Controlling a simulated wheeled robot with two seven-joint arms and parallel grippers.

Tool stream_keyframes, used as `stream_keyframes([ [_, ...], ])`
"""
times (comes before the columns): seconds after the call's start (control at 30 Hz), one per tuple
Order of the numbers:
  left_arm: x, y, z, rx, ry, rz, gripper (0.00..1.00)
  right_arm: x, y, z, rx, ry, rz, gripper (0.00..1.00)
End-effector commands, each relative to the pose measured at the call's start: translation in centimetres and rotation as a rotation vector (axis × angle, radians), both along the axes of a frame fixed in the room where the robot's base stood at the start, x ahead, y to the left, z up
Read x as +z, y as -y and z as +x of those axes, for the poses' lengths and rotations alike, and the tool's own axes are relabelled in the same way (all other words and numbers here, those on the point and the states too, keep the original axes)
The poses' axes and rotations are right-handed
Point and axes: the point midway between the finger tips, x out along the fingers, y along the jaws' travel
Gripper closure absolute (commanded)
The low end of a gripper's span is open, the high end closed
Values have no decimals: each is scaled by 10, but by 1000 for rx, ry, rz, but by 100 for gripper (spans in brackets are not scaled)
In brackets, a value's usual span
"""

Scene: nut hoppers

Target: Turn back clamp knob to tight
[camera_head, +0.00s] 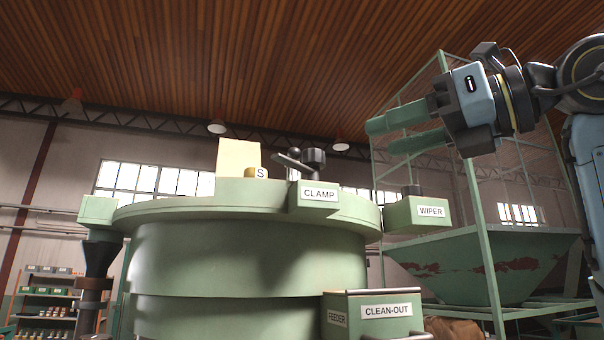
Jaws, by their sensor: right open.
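The clamp knob (314,158) is a dark, round knob on top of the green block labelled CLAMP (319,195), at the rim of the large green hopper (245,250). A dark grey lever with a ball end reaches left beside it. I cannot read the knob's setting. My right gripper (392,133) is at the upper right, above and to the right of the knob and apart from it. Its two green fingers point left and are open, with nothing between them. My left gripper is not in view.
A WIPER box (416,214) with a dark knob sits right of the clamp. A CLEAN-OUT box (373,313) is below. A yellow cap (249,172) marked S and a cream plate (238,157) stand on the left of the rim. A framed green hopper (480,265) is behind at right.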

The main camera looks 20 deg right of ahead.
Motion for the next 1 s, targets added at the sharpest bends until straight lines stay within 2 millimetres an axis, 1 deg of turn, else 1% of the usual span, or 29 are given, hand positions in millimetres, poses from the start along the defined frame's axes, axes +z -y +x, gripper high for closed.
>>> stream_keyframes([
  [0.17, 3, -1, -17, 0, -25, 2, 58, 0, -12, 15, 4, -5, -2, 47],
  [0.3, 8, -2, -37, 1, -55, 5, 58, 0, -29, 37, 5, -5, -3, 47],
  [0.43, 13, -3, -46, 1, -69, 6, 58, 0, -47, 60, 5, -6, -2, 47],
  [0.57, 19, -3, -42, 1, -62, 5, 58, 1, -61, 80, 4, -5, -1, 47],
  [0.7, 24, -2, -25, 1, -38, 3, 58, 0, -72, 96, 2, -4, 0, 47],
  [0.8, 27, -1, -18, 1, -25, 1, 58, 0, -78, 103, 3, -4, 0, 47],
  [1.0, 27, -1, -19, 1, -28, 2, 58, -1, -80, 107, 1, -2, -1, 47],
])
